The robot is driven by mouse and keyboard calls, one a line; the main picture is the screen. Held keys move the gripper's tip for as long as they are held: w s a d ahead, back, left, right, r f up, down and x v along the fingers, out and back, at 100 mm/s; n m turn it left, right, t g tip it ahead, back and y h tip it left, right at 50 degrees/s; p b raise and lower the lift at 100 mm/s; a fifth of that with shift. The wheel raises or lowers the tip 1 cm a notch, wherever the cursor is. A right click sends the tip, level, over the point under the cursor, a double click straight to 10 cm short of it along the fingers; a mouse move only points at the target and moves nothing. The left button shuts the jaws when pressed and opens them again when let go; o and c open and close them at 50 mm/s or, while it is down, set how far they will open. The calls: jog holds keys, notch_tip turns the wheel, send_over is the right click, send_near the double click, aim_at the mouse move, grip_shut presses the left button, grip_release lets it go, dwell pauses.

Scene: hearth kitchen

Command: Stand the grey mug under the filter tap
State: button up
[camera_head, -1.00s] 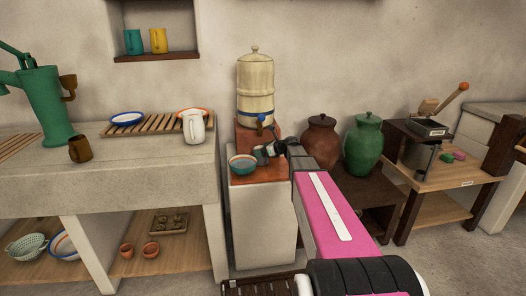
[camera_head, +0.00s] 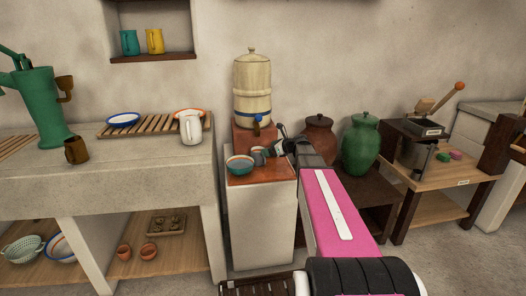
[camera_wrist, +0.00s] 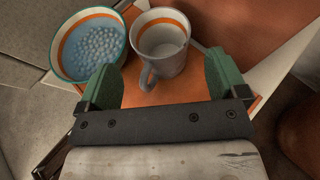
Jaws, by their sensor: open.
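The grey mug (camera_wrist: 162,45), with an orange band inside its rim, stands upright on the terracotta top in the wrist view. Its handle points toward my gripper (camera_wrist: 162,82), whose green fingers are open and apart, with the handle between them. The mug's body is just beyond the fingertips. In the head view the mug (camera_head: 257,152) is small and partly hidden by my gripper (camera_head: 270,149). The cream filter (camera_head: 253,88) stands on a raised block behind; its tap (camera_head: 257,121) appears above the mug in the picture. Exact alignment in depth cannot be told.
A teal-rimmed bowl (camera_wrist: 88,45) of pale beads stands close left of the mug. A white jug (camera_head: 191,127) is on the stone counter at left.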

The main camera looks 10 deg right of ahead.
jog(key=shift+v, duration=2.75)
